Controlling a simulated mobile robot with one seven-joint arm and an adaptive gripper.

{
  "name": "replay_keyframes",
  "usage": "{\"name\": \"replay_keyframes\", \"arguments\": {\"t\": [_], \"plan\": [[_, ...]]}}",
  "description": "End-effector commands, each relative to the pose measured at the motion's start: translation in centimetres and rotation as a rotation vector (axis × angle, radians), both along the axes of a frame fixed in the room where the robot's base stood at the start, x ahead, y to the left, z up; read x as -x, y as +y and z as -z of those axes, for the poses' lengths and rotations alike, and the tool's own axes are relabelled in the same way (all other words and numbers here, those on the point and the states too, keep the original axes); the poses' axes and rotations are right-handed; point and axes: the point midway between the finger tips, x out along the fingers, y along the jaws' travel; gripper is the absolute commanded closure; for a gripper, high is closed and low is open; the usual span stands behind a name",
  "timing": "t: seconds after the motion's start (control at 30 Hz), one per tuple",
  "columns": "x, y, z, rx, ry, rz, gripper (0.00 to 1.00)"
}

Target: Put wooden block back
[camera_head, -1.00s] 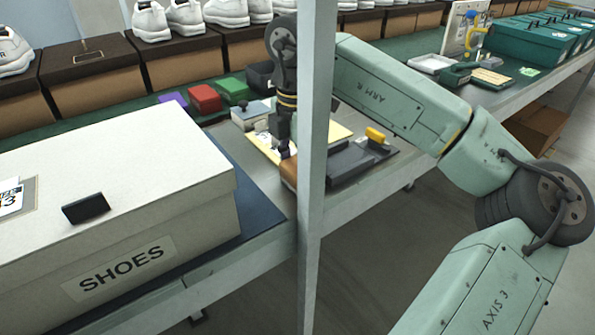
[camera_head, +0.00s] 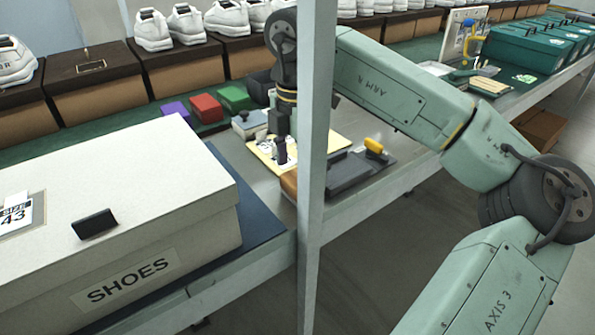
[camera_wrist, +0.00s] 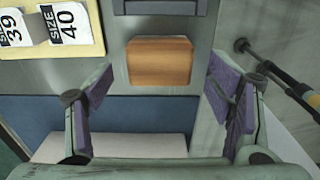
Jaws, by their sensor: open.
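The wooden block (camera_wrist: 160,61) lies on the grey bench in the wrist view, its orange-brown top face fully visible. My gripper (camera_wrist: 158,85) is open, with its two purple-padded fingers on either side of the block's near end and nothing between the pads. In the head view a part of the wooden block (camera_head: 289,184) shows just left of the upright post, at the bench's front edge. My gripper (camera_head: 284,150) hangs above that area there, and the post hides part of the scene.
A grey post (camera_head: 314,150) stands in front of the bench. A large white shoe box (camera_head: 120,190) sits on a blue mat (camera_head: 262,225) to the left. A yellow board (camera_wrist: 90,30) with size cards and a dark tray (camera_head: 350,172) lie near the block.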

Motion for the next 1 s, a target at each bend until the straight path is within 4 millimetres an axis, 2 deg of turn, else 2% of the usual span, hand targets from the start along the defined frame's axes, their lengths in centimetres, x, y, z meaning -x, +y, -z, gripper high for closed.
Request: {"name": "replay_keyframes", "arguments": {"t": [0.03, 0.1, 0.3, 0.4, 1.0], "plan": [[-0.1, 0.0, -2.2, 0.002, -0.003, 0.002, 0.26], [-0.1, 0.0, -3.8, 0.001, -0.002, 0.003, 0.26], [-0.1, 0.0, -7.3, 0.001, -0.002, 0.002, 0.26], [-0.1, 0.0, -8.2, 0.001, -0.001, 0.002, 0.26], [-0.1, 0.0, -8.6, 0.000, 0.000, 0.002, 0.26]]}}
